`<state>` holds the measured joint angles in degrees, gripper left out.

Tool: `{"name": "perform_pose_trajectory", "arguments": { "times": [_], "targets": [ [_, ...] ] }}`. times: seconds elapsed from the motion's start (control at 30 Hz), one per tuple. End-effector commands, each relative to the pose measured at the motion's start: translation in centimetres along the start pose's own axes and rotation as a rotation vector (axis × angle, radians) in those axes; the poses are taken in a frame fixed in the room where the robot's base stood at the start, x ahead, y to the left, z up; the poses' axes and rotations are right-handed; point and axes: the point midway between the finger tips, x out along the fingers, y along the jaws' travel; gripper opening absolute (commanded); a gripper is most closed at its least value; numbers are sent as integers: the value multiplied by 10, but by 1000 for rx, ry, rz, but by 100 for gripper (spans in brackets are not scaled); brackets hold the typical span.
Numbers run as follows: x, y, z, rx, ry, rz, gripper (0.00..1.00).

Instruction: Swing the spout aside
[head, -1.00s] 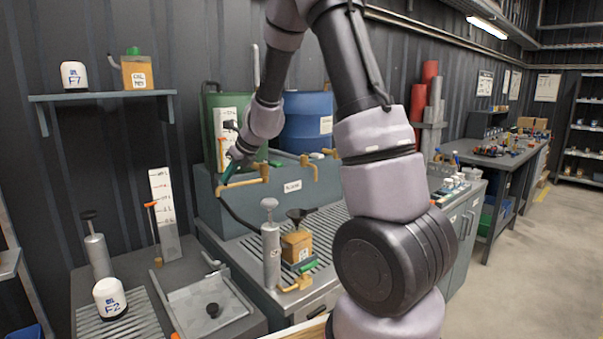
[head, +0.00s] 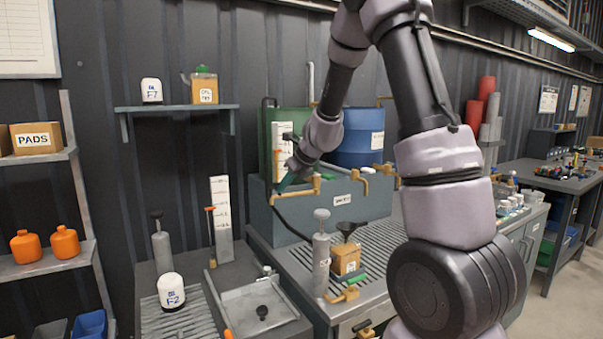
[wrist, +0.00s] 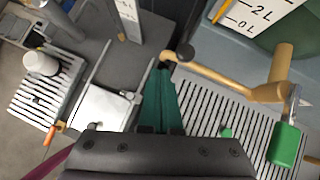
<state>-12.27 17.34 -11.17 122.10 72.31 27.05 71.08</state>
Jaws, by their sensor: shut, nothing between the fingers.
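The brass spout (head: 296,192) comes off the front of the grey-blue cabinet below the green drum (head: 271,131), and its outer end bends down at the left. In the wrist view the spout (wrist: 222,80) runs from its thick upright pipe at the right to its end near the fingertips. My gripper (head: 288,181) is beside the spout's outer part.
A slatted drain counter (head: 290,262) lies below, with a grey hand pump (head: 321,262) and an amber can with a black funnel (head: 346,257). Further brass taps (head: 364,183) stand to the right. A white level gauge (head: 283,150) stands behind the spout. A tray (head: 262,310) lies lower left.

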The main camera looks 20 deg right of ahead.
Motion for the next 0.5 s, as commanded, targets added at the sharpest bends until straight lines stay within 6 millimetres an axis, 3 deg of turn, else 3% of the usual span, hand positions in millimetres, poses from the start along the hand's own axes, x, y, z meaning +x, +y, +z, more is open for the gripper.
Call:
{"name": "perform_pose_trajectory", "arguments": {
  "times": [0.07, 0.5],
  "targets": [
    [-6, -6, -4, 2, 1, -1, 0],
    [-76, 18, 0, -1, 0, -1, 0]
  ]
}}
